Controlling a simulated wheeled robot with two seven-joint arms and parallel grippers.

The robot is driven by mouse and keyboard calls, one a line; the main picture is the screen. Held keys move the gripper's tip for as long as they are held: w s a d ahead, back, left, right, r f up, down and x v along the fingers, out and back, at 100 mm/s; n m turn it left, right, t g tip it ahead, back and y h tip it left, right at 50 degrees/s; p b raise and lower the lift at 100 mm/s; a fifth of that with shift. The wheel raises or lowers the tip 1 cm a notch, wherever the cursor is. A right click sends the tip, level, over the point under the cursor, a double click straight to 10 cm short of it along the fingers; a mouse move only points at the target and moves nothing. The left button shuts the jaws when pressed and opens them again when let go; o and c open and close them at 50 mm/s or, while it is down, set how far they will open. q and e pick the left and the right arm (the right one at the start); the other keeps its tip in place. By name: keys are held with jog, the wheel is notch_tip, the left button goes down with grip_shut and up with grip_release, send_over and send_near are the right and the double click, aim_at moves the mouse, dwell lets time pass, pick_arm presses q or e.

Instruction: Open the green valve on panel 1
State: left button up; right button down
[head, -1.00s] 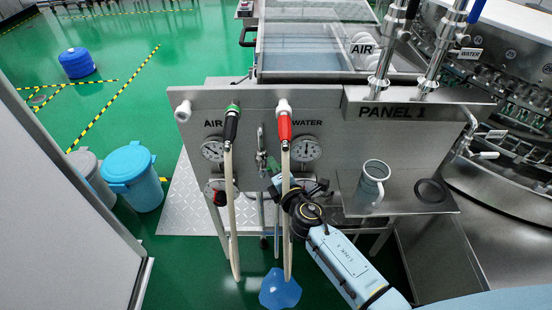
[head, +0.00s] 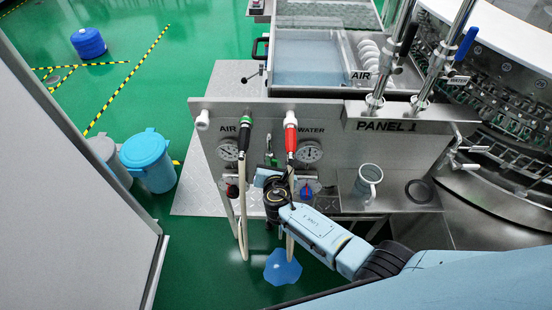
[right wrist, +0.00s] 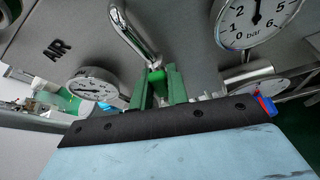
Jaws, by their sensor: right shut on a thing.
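The green valve (head: 270,158) is on the front of panel 1 (head: 330,118), between the black AIR hose and the red WATER hose connections. My right gripper (head: 271,172) is at the valve, just below it and partly behind the pale WATER hose. In the right wrist view my right gripper (right wrist: 160,80) is shut on the green valve, under a bent chrome pipe (right wrist: 130,32). The fingers and the green handle are hard to tell apart there. My left gripper is not in view.
Pale hoses (head: 242,205) hang beside my right gripper. Pressure gauges (head: 309,151) flank the valve. A metal mug (head: 368,180) stands on a side shelf at right. A grey cabinet (head: 75,200) fills the left, with a blue-lidded bin (head: 147,158) behind it.

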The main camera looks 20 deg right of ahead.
jog(key=shift+w+a+r+n+h, duration=0.1)
jog(key=shift+a+n+h, duration=0.3)
jog(key=shift+n, duration=0.3)
jog(key=shift+a+n+g+h, duration=0.2)
jog(key=shift+n+g+h, duration=0.1)
jog(key=shift+n+g, duration=0.1)
jog(key=c, duration=1.4)
grip_release()
jog(key=shift+o, duration=0.2)
jog(key=shift+p, duration=0.35)
